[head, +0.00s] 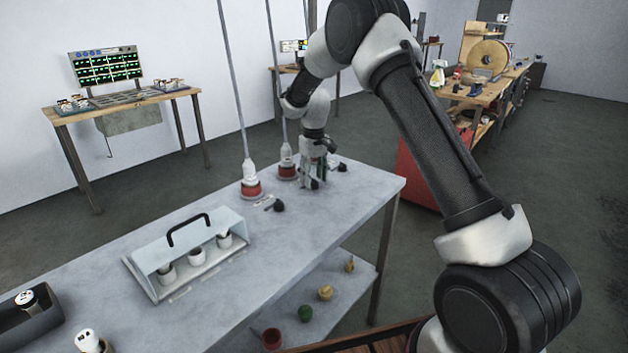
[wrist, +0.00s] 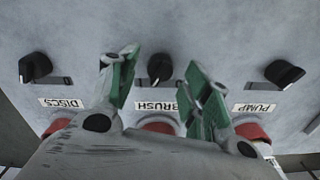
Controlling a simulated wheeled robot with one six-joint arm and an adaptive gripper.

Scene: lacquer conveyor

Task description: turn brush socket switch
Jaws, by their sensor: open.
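The brush switch is a black knob (wrist: 160,68) above the upside-down BRUSH label (wrist: 156,106) in the wrist view. My gripper (wrist: 163,63) is open, with its green-padded fingers on either side of this knob. The fingers look apart from it, though contact is hard to tell. In the head view my gripper (head: 315,178) points down over the grey table and hides the brush knob. The DISCS knob (wrist: 35,67) and PUMP knob (wrist: 284,73) stand to the left and right in the wrist view.
Red-based sockets (head: 250,188) with white plugs and rising cables stand close beside the gripper. A clear-covered case (head: 190,258) with a black handle and white cups sits at the table's middle. Small pots (head: 305,313) are on the shelf below.

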